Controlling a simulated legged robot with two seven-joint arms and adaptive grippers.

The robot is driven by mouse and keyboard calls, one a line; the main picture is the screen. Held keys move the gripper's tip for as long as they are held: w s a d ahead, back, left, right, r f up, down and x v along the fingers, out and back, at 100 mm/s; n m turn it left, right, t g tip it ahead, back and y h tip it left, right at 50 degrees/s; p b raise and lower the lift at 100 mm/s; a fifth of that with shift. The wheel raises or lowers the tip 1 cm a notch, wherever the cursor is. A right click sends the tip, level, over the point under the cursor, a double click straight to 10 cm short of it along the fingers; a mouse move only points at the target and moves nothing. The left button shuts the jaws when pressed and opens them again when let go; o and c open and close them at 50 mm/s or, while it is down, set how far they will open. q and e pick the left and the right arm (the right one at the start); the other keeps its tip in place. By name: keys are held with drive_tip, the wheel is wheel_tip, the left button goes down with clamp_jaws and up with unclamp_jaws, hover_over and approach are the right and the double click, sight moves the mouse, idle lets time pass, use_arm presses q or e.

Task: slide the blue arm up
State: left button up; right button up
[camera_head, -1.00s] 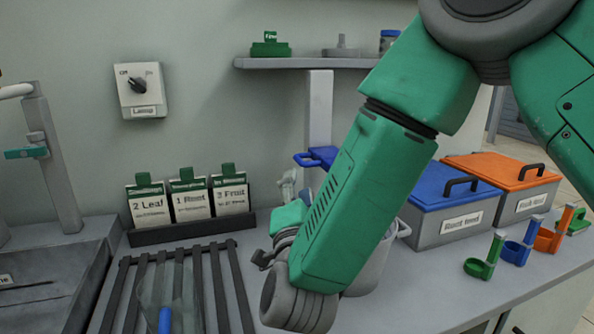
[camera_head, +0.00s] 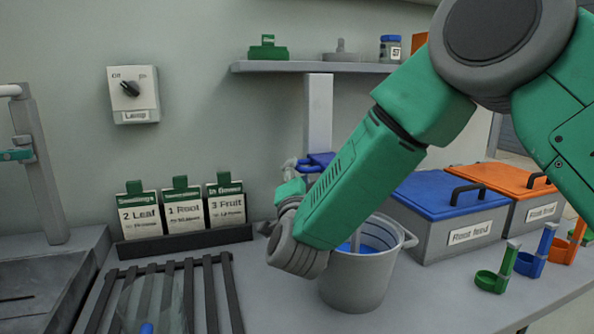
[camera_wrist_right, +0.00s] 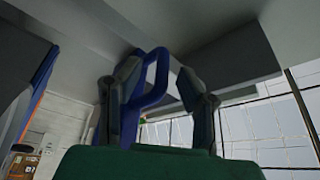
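The blue arm (camera_head: 320,160) sticks out from the grey upright post under the shelf, with its far part behind my right forearm. In the right wrist view its blue loop handle (camera_wrist_right: 157,85) stands between the two fingers of my right gripper (camera_wrist_right: 160,80). The left finger overlaps the loop's edge, and a gap shows between the loop and the right finger. My right gripper (camera_head: 297,168) is open at the blue arm's outer end in the head view, partly hidden by my wrist. My left gripper is out of view.
A grey bucket (camera_head: 358,285) with blue inside stands below my right forearm. Boxes with a blue lid (camera_head: 450,190) and an orange lid (camera_head: 505,178) stand to the right. A label rack (camera_head: 185,244) and black slatted grate (camera_head: 170,285) lie left. A shelf (camera_head: 310,67) is above.

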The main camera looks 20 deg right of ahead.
drive_tip(key=shift+x, duration=1)
drive_tip(key=shift+w+r, duration=0.1)
drive_tip(key=shift+w, duration=0.2)
drive_tip(key=shift+a, duration=0.1)
